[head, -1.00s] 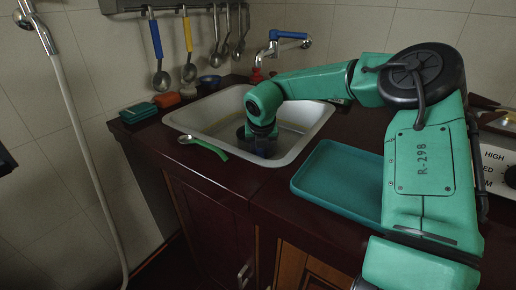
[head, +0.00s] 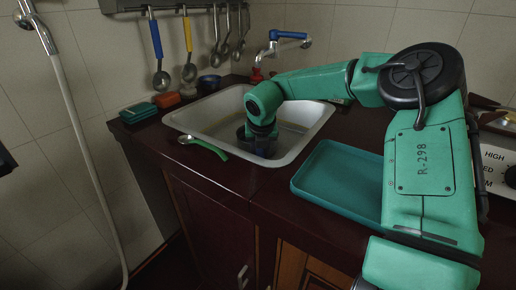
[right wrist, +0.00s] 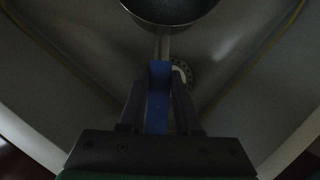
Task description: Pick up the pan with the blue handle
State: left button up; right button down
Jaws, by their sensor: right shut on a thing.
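The pan (right wrist: 172,10) is a dark round pan lying in the sink, cut off by the top of the right wrist view. Its blue handle (right wrist: 159,85) points back between the fingers of my right gripper (right wrist: 158,98). The right gripper is shut on the handle, one finger on each side. In the head view my right gripper (head: 260,146) is low inside the sink. My arm hides most of the pan there. A dark shape at the left edge of the head view may be part of my left gripper; its jaws cannot be made out.
The sink (head: 190,118) has walls around the pan, and its drain (right wrist: 183,72) lies beside the handle. A teal tray (head: 340,185) is on the counter to the right. A green-handled spoon (head: 205,147) lies on the front rim. Utensils hang behind; a blue-handled tap (head: 285,36) stands at the back.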

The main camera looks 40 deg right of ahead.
jog(key=shift+w+r, duration=0.1)
dwell(0.6)
jog(key=shift+r, duration=0.2)
pick_arm(q)
jog(key=s+p, duration=0.1)
jog(key=s, duration=0.2)
jog(key=s+a+f+p, duration=0.1)
jog(key=s, duration=0.1)
jog(key=shift+s+f+p, duration=0.1)
jog(key=shift+p, duration=0.2)
pick_arm(e)
notch_tip(320, 180, up, 20)
jog(key=shift+f, duration=0.25)
